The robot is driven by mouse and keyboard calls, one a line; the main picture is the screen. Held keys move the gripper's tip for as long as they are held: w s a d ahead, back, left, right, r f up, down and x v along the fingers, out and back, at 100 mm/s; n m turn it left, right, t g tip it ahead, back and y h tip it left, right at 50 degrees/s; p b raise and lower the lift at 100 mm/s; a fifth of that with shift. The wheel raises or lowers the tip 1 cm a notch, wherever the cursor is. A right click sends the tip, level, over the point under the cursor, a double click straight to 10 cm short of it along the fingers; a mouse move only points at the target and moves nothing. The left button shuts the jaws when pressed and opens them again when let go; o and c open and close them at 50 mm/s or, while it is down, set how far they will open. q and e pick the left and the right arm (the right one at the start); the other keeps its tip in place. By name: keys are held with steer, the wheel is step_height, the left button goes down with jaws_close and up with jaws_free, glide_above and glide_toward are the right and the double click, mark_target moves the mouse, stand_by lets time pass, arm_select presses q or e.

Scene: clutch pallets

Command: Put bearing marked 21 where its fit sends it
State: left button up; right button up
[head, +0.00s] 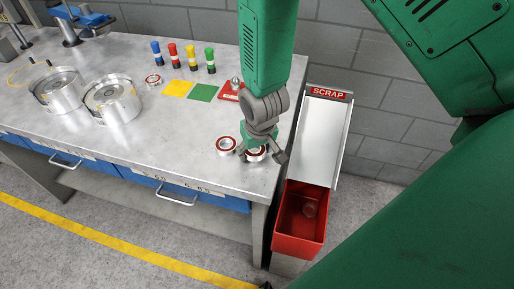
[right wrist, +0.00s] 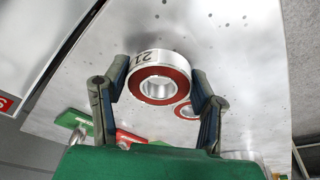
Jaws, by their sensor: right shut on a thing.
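The bearing marked 21 (right wrist: 141,70) is a silver ring with a red face; its number shows on the rim in the right wrist view. My right gripper (right wrist: 160,88) is shut on it, one finger at each side. In the head view the gripper (head: 262,151) is at the bench's right end, partly hiding the held bearing (head: 256,156). I cannot tell how far it is above the bench. A second red-faced bearing (head: 226,145) lies just left of it, and a third (head: 153,80) lies farther back. My left gripper is not in view.
A scrap chute (head: 318,138) and red bin (head: 291,232) stand right of the bench (head: 185,130). Yellow (head: 178,89) and green (head: 203,93) squares, a red plate (head: 229,94) and several coloured stamps (head: 190,58) are behind. Two metal housings (head: 112,101) stand left. Blue drawers (head: 190,190) are below.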

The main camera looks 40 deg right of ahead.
mark_target(264, 148)
steer(key=shift+a+f, duration=0.15)
steer(key=shift+f, duration=0.2)
steer(key=d, duration=0.1)
steer(key=d+f, duration=0.1)
steer(key=d, duration=0.1)
steer(key=shift+s, duration=0.15)
steer(key=shift+c, duration=0.6)
steer(key=o, duration=1.5)
steer(key=shift+s+d, duration=0.1)
steer(key=shift+o, duration=0.7)
steer(key=shift+f, duration=0.1)
steer(key=shift+a+f, duration=0.1)
steer(key=shift+a, duration=0.2)
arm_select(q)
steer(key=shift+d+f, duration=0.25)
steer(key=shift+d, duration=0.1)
arm_select(e)
steer(key=shift+a, duration=0.45)
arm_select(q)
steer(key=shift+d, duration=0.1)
arm_select(e)
steer(key=shift+r, duration=0.2)
